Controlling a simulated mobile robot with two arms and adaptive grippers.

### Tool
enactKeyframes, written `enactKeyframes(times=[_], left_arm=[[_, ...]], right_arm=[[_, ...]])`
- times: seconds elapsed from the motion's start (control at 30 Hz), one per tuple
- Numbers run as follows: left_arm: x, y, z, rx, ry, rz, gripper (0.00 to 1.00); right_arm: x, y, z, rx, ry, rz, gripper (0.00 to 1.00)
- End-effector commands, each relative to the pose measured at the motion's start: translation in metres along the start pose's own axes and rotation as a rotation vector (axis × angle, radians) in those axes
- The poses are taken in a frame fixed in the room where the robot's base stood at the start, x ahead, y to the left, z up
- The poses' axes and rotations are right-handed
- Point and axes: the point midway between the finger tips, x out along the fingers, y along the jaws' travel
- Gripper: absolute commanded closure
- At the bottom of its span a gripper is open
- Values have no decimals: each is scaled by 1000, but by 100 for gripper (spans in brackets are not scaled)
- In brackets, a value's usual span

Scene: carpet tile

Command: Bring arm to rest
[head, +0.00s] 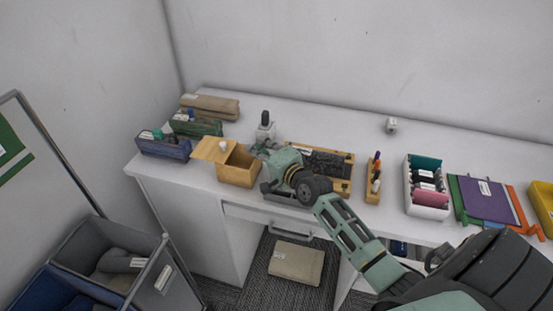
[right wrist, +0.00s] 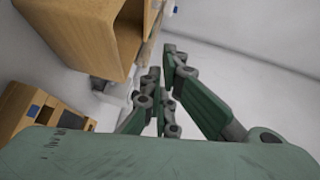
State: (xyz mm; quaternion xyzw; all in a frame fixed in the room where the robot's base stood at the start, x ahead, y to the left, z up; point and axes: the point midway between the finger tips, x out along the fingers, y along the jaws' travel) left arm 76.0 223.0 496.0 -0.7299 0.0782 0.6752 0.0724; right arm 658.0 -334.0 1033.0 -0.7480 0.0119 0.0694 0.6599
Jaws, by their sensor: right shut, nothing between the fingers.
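My right arm (head: 355,240) reaches in from the lower right of the head view over the white desk. Its gripper (head: 262,152) points toward the back left, just right of an open wooden box (head: 238,172) and in front of a bottle with a dark top (head: 265,131). In the right wrist view the green fingers (right wrist: 163,92) are shut with nothing between them. A wooden box (right wrist: 90,35) fills the upper left there, close beside the fingers. I cannot tell if they touch anything. My left gripper is in neither view.
Several fabric cases (head: 165,147) lie at the desk's left end. A wooden tray (head: 345,170) and a narrow wooden holder (head: 372,181) stand right of the gripper. A white bin (head: 427,208) and coloured folders (head: 487,200) lie farther right. Grey bins (head: 150,272) stand on the floor at left.

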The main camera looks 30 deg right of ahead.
Motion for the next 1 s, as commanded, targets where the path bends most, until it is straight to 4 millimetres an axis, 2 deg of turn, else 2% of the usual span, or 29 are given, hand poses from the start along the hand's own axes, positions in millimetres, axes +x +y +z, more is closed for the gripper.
enactKeyframes(times=[0.23,0.4,0.53,0.77,0.87,0.97,1.0], left_arm=[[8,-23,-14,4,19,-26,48],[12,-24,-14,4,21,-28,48],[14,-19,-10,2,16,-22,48],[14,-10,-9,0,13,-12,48],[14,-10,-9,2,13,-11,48],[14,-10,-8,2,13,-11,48],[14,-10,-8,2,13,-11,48]], right_arm=[[-39,4,1,1,0,2,100],[-62,3,1,1,-1,2,100],[-71,1,0,1,0,1,100],[-74,1,2,-4,-3,4,100],[-79,11,17,-62,-35,45,100],[-95,36,55,-218,-122,145,100],[-107,49,74,-310,-172,199,100]])
